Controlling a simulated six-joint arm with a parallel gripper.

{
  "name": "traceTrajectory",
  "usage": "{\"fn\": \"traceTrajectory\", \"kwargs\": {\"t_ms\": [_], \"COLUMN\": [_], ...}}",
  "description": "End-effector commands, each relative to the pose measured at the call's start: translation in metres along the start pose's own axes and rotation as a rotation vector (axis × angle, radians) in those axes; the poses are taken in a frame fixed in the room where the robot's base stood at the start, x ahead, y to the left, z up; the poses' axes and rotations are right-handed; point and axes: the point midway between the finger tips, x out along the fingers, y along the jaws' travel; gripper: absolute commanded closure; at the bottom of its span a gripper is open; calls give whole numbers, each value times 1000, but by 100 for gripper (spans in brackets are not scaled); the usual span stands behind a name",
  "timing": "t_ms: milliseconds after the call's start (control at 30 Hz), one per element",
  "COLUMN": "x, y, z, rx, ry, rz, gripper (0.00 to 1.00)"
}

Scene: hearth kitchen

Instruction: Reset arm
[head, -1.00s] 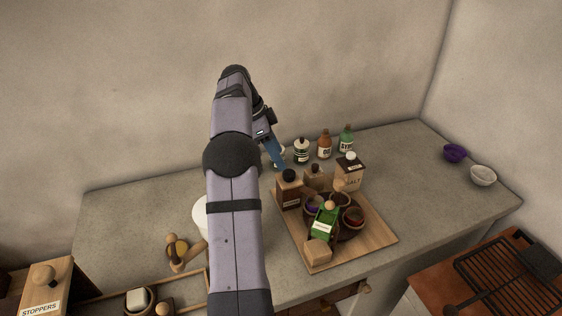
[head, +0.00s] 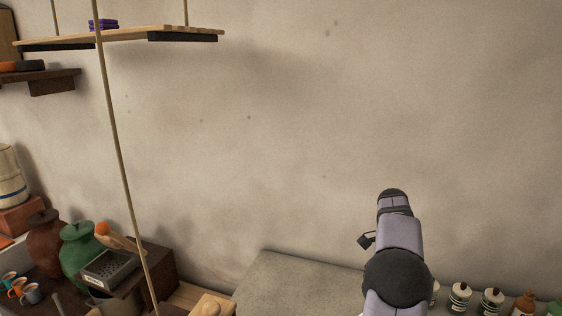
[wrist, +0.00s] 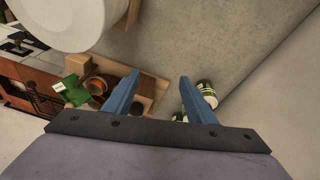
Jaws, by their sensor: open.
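My gripper (wrist: 160,88) is open in the wrist view, with its two blue fingers spread apart and nothing between them. Below the fingers are the grey counter and a wooden board (wrist: 146,103) with several items on it. In the head view my arm rises at the lower right in front of the wall, and it hides the fingers there. A green box-like item (wrist: 72,90) is left of the fingers in the wrist view. A white bottle with a green label (wrist: 207,93) shows partly behind the right finger.
A large white round vessel (wrist: 75,22) fills the upper left of the wrist view. In the head view, several bottles (head: 491,300) stand right of my arm. A hanging shelf (head: 120,36), rope, and a green jar (head: 82,250) are at left. The counter (head: 295,285) left of my arm looks bare.

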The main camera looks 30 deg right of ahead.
Motion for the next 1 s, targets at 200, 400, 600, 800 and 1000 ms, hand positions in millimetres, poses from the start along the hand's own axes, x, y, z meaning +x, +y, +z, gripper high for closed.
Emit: {"fn": "traceTrajectory", "kwargs": {"t_ms": [200, 400, 600, 800, 1000], "x": [-30, -43, -30, -5, 18], "y": [17, 74, 160, 233, 279], "z": [151, 259, 316, 330, 331], "rx": [-432, -769, -1131, -1610, -1925], "ry": [-97, -176, -224, -187, -146], "rz": [-61, -94, -111, -212, -279], "gripper": [49, 49, 49, 49, 49]}}
